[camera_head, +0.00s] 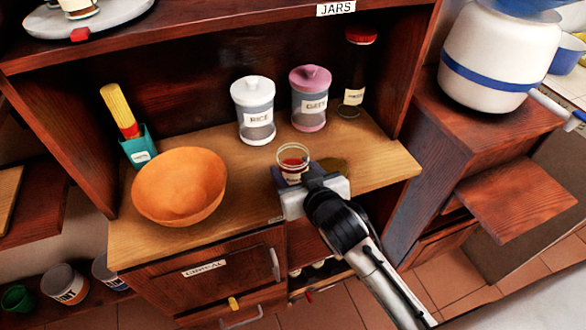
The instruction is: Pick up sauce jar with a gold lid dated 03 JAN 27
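A small clear glass jar (293,160) with red contents stands at the front of the wooden shelf top, right of centre. A pale ring shows at its top, but I cannot make out a gold lid or a date. My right gripper (297,182) comes in from the lower right and is right at this jar, covering its lower part. The fingers are mostly hidden, so I cannot tell whether they are closed on it. A dark olive round shape (331,168) lies just right of the jar, partly behind the gripper. My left gripper is not in view.
Behind the jar stand a white-lidded RICE canister (254,110), a pink-lidded canister (309,98) and a tall dark bottle with a red cap (355,72). An orange bowl (180,187) and a teal holder (139,148) are at left. An upper shelf (230,28) overhangs.

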